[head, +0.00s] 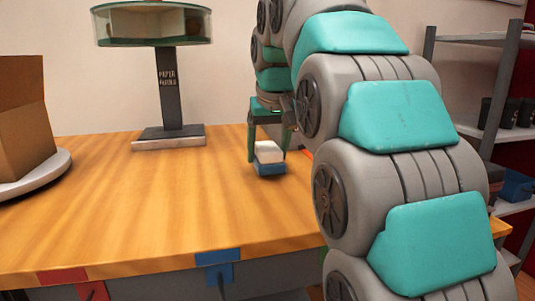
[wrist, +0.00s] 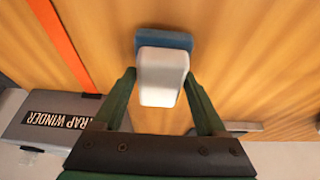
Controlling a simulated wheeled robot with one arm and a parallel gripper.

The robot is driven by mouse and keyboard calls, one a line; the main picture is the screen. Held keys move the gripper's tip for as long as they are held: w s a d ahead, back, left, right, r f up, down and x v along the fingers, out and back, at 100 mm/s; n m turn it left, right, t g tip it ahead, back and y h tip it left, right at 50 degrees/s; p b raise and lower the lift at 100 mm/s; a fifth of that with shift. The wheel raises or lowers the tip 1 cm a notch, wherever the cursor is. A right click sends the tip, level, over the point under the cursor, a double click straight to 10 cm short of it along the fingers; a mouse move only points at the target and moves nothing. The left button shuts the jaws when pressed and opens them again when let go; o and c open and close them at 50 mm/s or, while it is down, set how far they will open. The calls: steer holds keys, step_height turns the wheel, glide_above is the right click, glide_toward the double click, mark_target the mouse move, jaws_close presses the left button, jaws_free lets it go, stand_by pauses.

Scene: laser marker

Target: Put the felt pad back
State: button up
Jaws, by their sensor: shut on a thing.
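The felt pad (head: 269,168), a small block with a white upper part and a blue base, is held over the wooden table, at or just above its surface; I cannot tell if it touches. My gripper (head: 268,151) points down with its green fingers on either side of the white part. In the wrist view, my gripper (wrist: 160,76) is shut on the white part of the felt pad (wrist: 162,66), and the blue base shows past its far edge.
The wooden table (head: 140,210) has wide free room left of the pad. A post with a glass-sided case (head: 167,90) stands at the back. A cardboard box (head: 20,120) sits on a round plate (head: 45,172) at left. The wrist view shows a grey strap winder (wrist: 50,122) and an orange strip (wrist: 62,42).

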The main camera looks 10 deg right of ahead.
steer(key=shift+f, duration=0.45)
steer(key=shift+f, duration=0.15)
steer(key=o, duration=1.2)
steer(key=shift+o, duration=0.2)
